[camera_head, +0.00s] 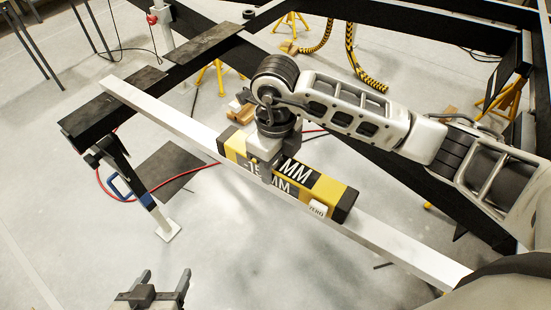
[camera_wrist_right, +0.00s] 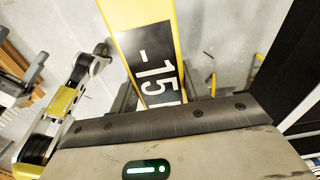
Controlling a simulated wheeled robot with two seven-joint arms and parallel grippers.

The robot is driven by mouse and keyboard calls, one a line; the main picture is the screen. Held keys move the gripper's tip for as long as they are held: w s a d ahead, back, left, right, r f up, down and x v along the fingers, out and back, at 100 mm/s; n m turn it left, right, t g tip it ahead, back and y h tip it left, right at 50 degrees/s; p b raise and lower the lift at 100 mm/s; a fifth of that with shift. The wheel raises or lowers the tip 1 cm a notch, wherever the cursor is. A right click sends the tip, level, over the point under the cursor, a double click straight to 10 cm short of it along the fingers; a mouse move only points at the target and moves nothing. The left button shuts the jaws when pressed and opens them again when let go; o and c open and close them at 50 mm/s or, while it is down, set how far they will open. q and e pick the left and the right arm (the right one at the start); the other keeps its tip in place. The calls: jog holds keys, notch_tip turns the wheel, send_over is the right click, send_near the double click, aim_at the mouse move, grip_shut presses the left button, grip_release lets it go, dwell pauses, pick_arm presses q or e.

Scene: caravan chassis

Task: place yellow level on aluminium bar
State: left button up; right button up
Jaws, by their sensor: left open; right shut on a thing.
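The yellow level (camera_head: 335,187), with black panels and white lettering, lies lengthwise along the aluminium bar (camera_head: 385,240) in the head view. My right gripper (camera_head: 266,172) is shut on its middle from above. The level overlaps the bar in the picture; I cannot tell whether it touches. The wrist view shows the level (camera_wrist_right: 150,55) between the right fingers, with part of its "-15" marking visible. The pale, straight bar runs diagonally from upper left to lower right, partly hidden behind the level. My left gripper (camera_head: 164,284) is open and empty at the bottom of the head view.
Black chassis beams (camera_head: 190,52) cross the back and left. A leg with a blue handle (camera_head: 122,187) stands below the bar's left end. Yellow stands (camera_head: 285,27) and a striped hose (camera_head: 360,65) are behind. The space around my left gripper is clear.

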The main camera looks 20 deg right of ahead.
pick_arm(q)
jog(key=shift+f, duration=0.15)
pick_arm(e)
jog(key=o, duration=1.2)
pick_arm(q)
jog(key=shift+r, duration=0.2)
pick_arm(e)
jog(key=shift+r, duration=0.25)
pick_arm(q)
jog(key=shift+w+d+b, duration=0.1)
jog(key=shift+b, duration=0.25)
pick_arm(e)
notch_tip(320, 180, up, 12)
jog(key=shift+f, duration=0.2)
pick_arm(q)
jog(key=shift+f, duration=0.2)
